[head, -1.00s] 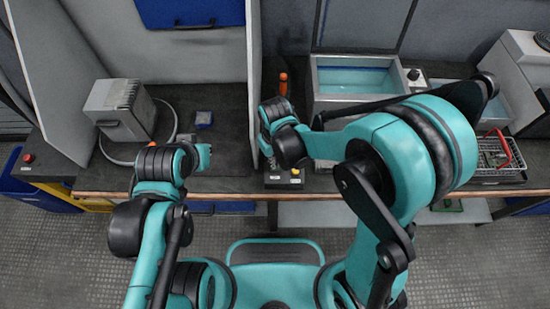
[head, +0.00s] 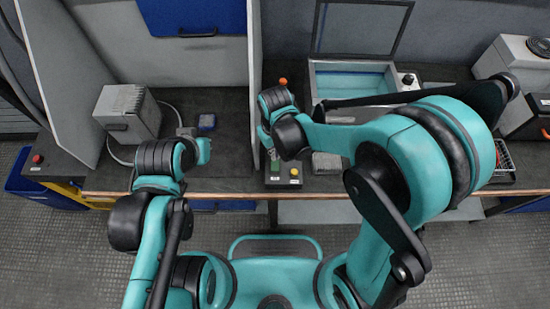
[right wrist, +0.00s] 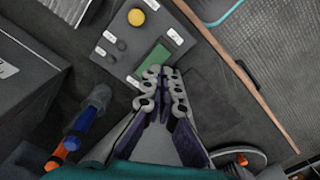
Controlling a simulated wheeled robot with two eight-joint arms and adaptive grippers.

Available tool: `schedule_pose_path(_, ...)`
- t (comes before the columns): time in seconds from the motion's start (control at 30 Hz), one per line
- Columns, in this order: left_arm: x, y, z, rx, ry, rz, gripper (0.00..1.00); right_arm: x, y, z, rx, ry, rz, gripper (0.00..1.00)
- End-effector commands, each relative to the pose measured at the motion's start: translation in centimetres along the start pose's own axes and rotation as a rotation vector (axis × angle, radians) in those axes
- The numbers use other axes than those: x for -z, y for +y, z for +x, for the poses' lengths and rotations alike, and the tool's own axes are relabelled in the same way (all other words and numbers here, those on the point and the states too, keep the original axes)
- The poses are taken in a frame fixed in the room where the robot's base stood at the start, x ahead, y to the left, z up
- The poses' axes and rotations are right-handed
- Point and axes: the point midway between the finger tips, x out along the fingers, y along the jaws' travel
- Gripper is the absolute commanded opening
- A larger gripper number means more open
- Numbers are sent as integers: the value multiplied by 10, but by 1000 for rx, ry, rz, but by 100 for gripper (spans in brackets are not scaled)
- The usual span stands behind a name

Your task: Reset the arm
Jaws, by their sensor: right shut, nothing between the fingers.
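My right gripper (right wrist: 165,74) is shut and empty, in the middle of the right wrist view. Its fingertips lie over or close to the green display (right wrist: 153,62) of a control box; I cannot tell if they touch it. The box (head: 284,177) has a yellow button (right wrist: 137,17) and stands at the bench's front edge. In the head view, the right hand (head: 273,140) hangs over the bench behind this box, its fingers mostly hidden. My left gripper (head: 205,151) hangs above the bench front at left; its fingers are too small to read.
A partition splits the bench. At right are an open-lidded bath (head: 350,80) and a small grey block (head: 327,163). An orange-and-blue tool (right wrist: 76,137) stands beside the right gripper.

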Motion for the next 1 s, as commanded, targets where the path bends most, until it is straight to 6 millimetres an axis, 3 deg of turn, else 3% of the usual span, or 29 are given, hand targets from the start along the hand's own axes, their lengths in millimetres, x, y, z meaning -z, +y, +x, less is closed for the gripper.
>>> schedule_pose_path(0.4,-1,0,1,0,0,0,0,0,0,1,0,0,0,0)
schedule_pose_path(0.53,-1,0,1,0,0,0,0,-3,6,-7,-2,18,18,0)
schedule_pose_path(0.77,-1,0,1,0,0,0,0,-28,48,-62,-23,169,151,0)
schedule_pose_path(1.0,-1,0,1,0,0,0,0,-76,94,-115,-75,376,326,0)
